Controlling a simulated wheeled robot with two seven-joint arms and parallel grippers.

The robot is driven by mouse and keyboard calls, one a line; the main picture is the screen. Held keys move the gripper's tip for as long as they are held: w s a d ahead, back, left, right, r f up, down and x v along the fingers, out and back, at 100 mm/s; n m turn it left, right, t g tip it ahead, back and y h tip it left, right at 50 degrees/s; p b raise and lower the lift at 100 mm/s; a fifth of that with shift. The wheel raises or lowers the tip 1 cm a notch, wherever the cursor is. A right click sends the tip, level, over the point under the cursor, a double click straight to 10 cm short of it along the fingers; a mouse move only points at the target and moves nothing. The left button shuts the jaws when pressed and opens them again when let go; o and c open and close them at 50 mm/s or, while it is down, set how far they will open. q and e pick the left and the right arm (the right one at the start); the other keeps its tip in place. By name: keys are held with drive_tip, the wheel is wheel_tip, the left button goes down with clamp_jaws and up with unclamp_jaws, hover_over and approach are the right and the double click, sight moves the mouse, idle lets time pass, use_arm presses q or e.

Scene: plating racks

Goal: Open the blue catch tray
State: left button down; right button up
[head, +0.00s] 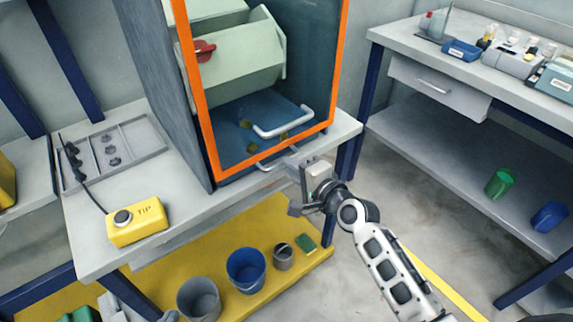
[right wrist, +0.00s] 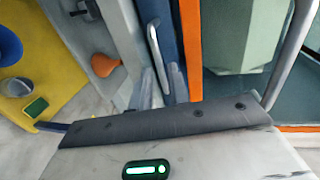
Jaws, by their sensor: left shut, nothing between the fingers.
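The blue catch tray shows as a blue front strip (right wrist: 163,28) beside the orange frame in the right wrist view, with a silver bar handle (right wrist: 154,48) on it. In the head view this handle (head: 270,164) sticks out below the orange frame; the tray looks pushed in. My right gripper (head: 296,164) is at the handle's right end. In the right wrist view its fingers (right wrist: 162,88) lie around the handle's near end; I cannot tell whether they press on it. My left gripper (head: 108,302) is only partly in view at the bottom left, shut and empty.
The orange-framed cabinet (head: 203,110) holds a pale green drum (head: 235,58) and another handle (head: 283,128). A yellow TIP box (head: 137,221) and grey divided tray (head: 128,146) share its bench. Buckets (head: 246,270) stand below. Floor before the tray's right side is clear.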

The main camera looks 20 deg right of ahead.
drive_tip(key=x, duration=0.2)
drive_tip(key=shift+w+f, duration=0.1)
drive_tip(key=shift+w, duration=0.15)
